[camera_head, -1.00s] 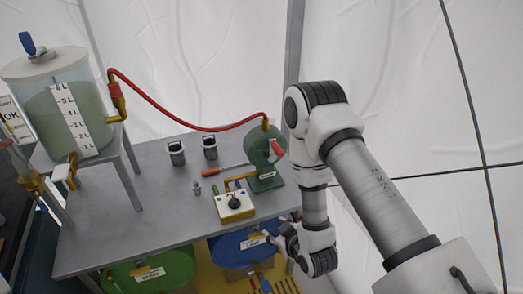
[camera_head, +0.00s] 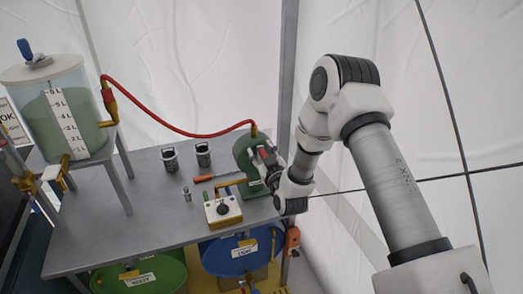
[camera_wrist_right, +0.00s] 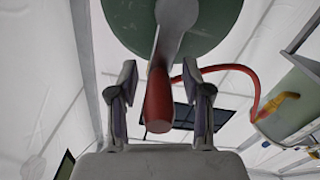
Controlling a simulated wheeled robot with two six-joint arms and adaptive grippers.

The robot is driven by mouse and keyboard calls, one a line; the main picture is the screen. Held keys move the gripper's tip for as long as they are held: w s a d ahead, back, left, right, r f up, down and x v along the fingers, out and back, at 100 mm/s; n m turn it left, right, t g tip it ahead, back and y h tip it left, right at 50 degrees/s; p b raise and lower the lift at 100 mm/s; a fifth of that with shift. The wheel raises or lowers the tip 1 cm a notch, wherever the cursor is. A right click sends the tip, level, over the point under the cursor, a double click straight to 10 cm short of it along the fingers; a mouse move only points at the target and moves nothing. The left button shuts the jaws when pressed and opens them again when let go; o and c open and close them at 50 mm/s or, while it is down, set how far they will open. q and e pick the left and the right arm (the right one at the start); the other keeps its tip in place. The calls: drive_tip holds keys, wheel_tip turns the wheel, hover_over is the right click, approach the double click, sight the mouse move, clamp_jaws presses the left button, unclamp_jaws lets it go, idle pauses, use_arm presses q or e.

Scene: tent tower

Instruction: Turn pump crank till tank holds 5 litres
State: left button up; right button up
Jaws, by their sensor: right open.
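The green pump (camera_head: 246,150) stands at the right end of the grey table, and a red hose joins it to the tank. Its crank has a grey arm (camera_wrist_right: 174,38) and a red handle (camera_wrist_right: 158,105). My right gripper (camera_wrist_right: 160,74) is open, with one finger on each side of the red handle; I cannot tell whether they touch it. In the head view, my right gripper (camera_head: 270,160) is beside the pump and partly covers the crank. The clear tank (camera_head: 50,75) on the left holds green liquid, its surface near the 5 L mark. My left gripper is not in view.
The red hose (camera_head: 170,127) arches over the table (camera_head: 130,225). A small box with a black knob (camera_head: 223,209), a red-handled screwdriver (camera_head: 205,178) and two dark cups (camera_head: 170,160) stand or lie near the pump. Blue (camera_head: 230,265) and green (camera_head: 165,277) drums are below.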

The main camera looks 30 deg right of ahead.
drive_tip(key=shift+s, duration=0.1)
clamp_jaws()
idle(0.7)
